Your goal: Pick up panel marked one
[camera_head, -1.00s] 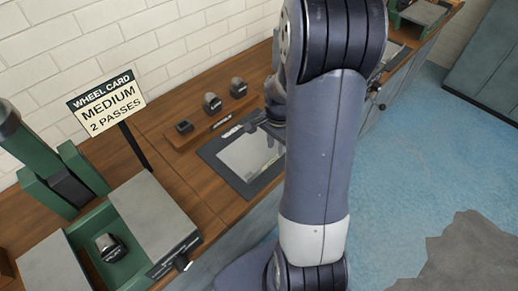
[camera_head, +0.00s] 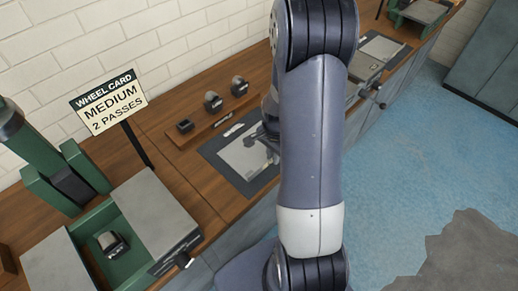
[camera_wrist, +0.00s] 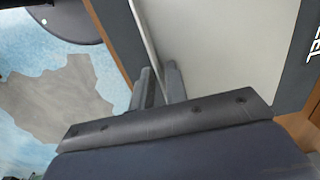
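A pale grey flat panel (camera_head: 240,160) lies on a dark mat (camera_head: 212,152) on the wooden bench. I cannot read a number on it. In the wrist view the panel (camera_wrist: 215,45) fills the upper middle, with its thin edge running down toward my gripper (camera_wrist: 160,82). The two fingers are a little apart, with the panel's edge line running between them; whether they touch it is unclear. In the head view my gripper (camera_head: 268,140) is over the panel's right side, partly hidden by my arm.
A wooden rack (camera_head: 213,122) with several small dark blocks stands behind the mat. A wheel card sign (camera_head: 110,100) reads "MEDIUM 2 PASSES". A green machine (camera_head: 110,235) is at lower left, and another grey-topped station (camera_head: 375,52) is at right. Blue floor lies beyond the bench.

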